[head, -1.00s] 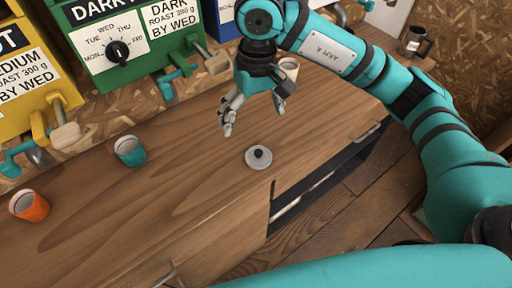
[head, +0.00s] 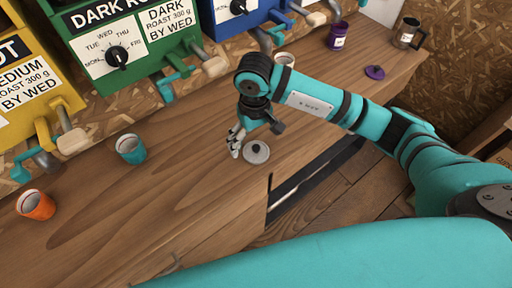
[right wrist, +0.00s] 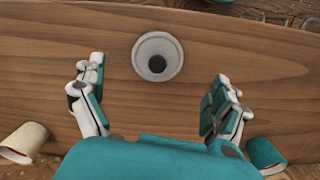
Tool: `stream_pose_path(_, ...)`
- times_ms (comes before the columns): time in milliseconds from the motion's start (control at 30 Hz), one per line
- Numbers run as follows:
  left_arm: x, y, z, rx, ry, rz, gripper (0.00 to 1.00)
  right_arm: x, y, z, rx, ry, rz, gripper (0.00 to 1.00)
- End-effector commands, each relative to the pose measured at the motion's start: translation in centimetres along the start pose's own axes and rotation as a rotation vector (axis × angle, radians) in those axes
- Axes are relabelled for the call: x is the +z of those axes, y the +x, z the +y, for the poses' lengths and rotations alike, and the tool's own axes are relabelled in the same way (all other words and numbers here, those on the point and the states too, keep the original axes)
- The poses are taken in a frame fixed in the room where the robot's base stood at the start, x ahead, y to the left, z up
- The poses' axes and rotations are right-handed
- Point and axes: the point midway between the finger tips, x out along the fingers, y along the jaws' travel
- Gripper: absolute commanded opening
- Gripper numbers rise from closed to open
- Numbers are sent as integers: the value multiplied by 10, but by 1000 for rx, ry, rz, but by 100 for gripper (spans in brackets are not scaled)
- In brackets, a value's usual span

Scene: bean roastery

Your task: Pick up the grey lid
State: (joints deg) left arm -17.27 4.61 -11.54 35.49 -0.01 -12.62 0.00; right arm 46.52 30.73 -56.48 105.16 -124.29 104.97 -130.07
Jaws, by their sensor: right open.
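The grey lid (head: 257,153) lies flat on the wooden counter, a round disc with a dark knob on top. My right gripper (head: 250,141) is just above and beside it in the head view, its fingers pointing down. In the right wrist view the lid (right wrist: 157,57) shows whole, ahead of the space between the two spread fingers (right wrist: 160,75). The gripper is open and empty, and no finger visibly touches the lid. My left gripper is in neither view.
On the counter (head: 150,205) stand a teal cup (head: 131,149), an orange cup (head: 36,205), a white cup (head: 285,59), a purple canister (head: 338,36) and a dark mug (head: 408,33). A purple lid (head: 375,72) lies at right. Dispensers line the back. Counter around the grey lid is clear.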

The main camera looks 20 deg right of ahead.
Motion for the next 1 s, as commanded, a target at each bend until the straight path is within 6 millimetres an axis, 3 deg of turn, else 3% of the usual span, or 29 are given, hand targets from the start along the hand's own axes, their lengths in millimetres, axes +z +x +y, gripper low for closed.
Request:
stream_pose_path(133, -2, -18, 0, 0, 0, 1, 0, 4, 17, 3, -2, 3, -9, 99)
stream_pose_path(300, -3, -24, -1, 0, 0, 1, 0, 3, 40, 3, -2, 1, -5, 99)
stream_pose_path(600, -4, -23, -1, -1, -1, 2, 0, 2, 47, 4, -1, 0, -1, 99)
stream_pose_path(1000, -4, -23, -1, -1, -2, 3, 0, 2, 47, 4, 0, 0, -1, 48)
